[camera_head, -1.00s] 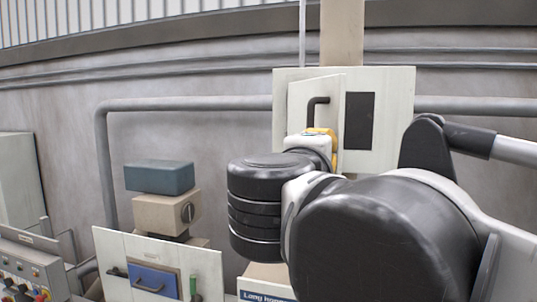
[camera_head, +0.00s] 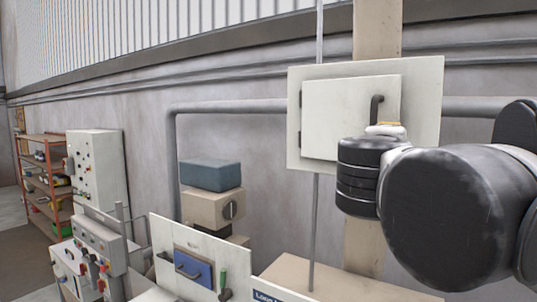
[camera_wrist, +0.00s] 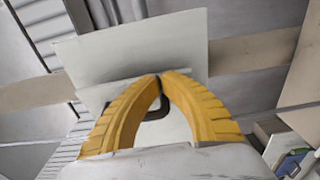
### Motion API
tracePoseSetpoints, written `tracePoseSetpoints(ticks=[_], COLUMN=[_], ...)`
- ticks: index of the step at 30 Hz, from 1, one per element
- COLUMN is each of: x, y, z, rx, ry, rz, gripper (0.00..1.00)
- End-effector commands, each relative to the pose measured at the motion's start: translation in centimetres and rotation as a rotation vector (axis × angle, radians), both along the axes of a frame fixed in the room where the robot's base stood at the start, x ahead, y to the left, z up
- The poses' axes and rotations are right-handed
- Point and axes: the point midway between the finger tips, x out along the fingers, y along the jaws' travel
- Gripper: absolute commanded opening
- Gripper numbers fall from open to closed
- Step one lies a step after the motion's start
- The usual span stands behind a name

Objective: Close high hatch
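The high hatch is a pale square door (camera_head: 340,112) on a white wall panel (camera_head: 425,100), with hinges at its left edge. In the head view it lies flat or nearly flat in the panel, and no dark opening shows. Its dark bent handle (camera_head: 376,106) is near the right edge. My gripper (camera_head: 385,128) is at the handle's lower part, mostly hidden behind my wrist. In the wrist view, the yellow fingers of my gripper (camera_wrist: 160,77) come together at the tips around the dark handle (camera_wrist: 153,111), against the pale door.
A lower white panel with a blue hatch (camera_head: 193,269) stands at the lower left, near a blue-grey box (camera_head: 210,175). A control console (camera_head: 98,240), a grey cabinet (camera_head: 96,175) and an orange shelf (camera_head: 45,180) stand further left. A pipe (camera_head: 235,106) runs along the wall.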

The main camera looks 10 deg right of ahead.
Motion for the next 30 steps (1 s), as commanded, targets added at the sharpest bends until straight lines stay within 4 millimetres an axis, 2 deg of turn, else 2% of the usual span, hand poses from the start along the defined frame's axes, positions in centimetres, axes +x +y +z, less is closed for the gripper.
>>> tracePoseSetpoints(ticks=[3,9,30], x=[0.7,1.5,1.9], y=[-1.1,-1.9,-2.1], z=[-0.1,0.0,0.0], rx=[0.000,0.000,0.000], ry=[0.000,0.000,0.000], rz=[-0.003,0.000,0.000], gripper=[0.00,0.00,0.00])
